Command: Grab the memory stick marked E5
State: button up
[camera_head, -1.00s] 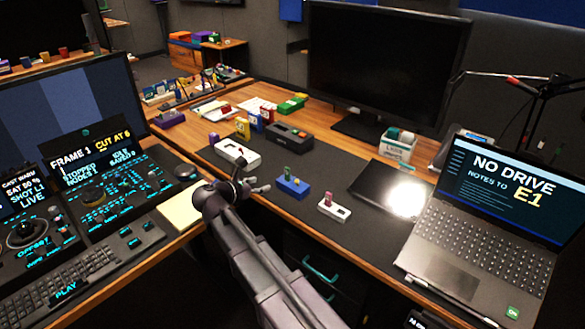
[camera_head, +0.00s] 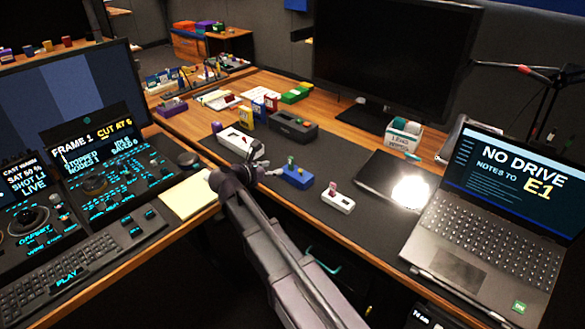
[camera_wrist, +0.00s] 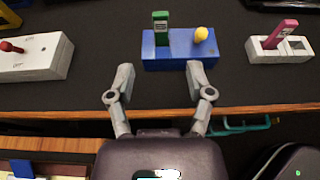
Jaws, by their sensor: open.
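A small green stick (camera_wrist: 161,27) stands upright in a blue block (camera_wrist: 180,50) that also carries a yellow knob (camera_wrist: 201,34). The stick has pale marking, too small to read. A pink stick (camera_wrist: 277,36) leans in a white block (camera_wrist: 298,52) to the right; its marking is also unreadable. In the head view the green stick (camera_head: 290,161) and the pink stick (camera_head: 332,188) stand near the desk's front edge. My gripper (camera_wrist: 160,70) is open and empty, its fingers just short of the blue block. I cannot tell which stick is E5.
A white block (camera_wrist: 35,58) with a red knob lies to the left. The laptop (camera_head: 480,220) reads "NO DRIVE, NOTES TO E1". A dark recorder-like box (camera_head: 293,125), a labelled bin (camera_head: 402,138) and a large monitor (camera_head: 390,55) stand behind. Dark mat lies bare between the blocks.

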aim_at(291, 157)
jog(key=shift+b+x, duration=0.5)
jog(key=shift+x, duration=1.65)
jog(key=shift+w+d, duration=0.1)
jog(key=shift+b+x, duration=0.9)
jog(key=shift+x, duration=1.6)
jog(key=c, duration=0.9)
notch_tip(291, 157, up, 3)
jog(key=p, duration=0.3)
jog(key=shift+r, duration=0.15)
jog(key=s, duration=0.5)
jog(key=s+a+r+p, duration=0.1)
jog(key=s, duration=0.4)
jog(key=s+a+p, duration=0.1)
jog(key=s, duration=0.5)
jog(key=shift+r, duration=0.3)
